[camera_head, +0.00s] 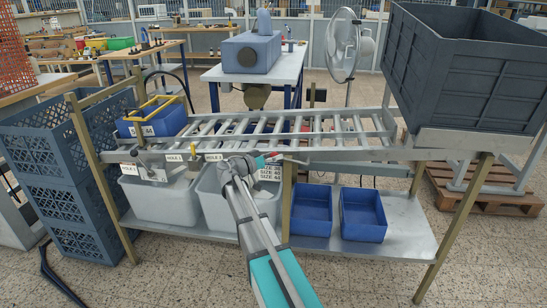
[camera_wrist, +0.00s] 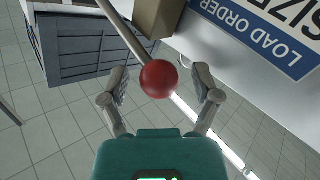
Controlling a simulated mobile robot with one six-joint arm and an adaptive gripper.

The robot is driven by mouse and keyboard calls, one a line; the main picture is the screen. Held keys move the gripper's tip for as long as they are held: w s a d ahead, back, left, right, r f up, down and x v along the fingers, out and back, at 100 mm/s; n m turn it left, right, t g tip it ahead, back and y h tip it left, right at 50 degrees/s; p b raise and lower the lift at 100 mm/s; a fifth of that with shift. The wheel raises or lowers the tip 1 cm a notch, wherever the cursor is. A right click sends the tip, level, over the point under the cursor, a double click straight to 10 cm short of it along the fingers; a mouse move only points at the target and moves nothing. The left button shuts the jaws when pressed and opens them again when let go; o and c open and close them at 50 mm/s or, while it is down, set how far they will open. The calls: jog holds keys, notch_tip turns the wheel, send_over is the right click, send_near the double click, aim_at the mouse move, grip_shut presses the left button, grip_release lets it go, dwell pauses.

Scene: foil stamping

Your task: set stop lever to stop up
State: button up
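A red ball knob (camera_wrist: 159,79) sits at the end of a thin grey rod (camera_wrist: 126,36), which I take to be the stop lever. In the wrist view the knob is between the two fingers of my gripper (camera_wrist: 161,84), with visible gaps on both sides. The fingers are apart and do not appear to touch it. In the head view my gripper (camera_head: 274,157) is at the front rail of the roller conveyor (camera_head: 350,154), near its middle. The knob is hard to make out there. The lever's marked positions cannot be read.
A blue and white sign reading "LOAD ORDER" (camera_wrist: 262,34) and a tan post (camera_wrist: 158,17) are close to the knob. A large dark crate (camera_head: 470,80) stands at the conveyor's right end. Blue bins (camera_head: 362,214) and grey bins (camera_head: 158,200) stand below.

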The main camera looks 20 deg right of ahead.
grip_shut()
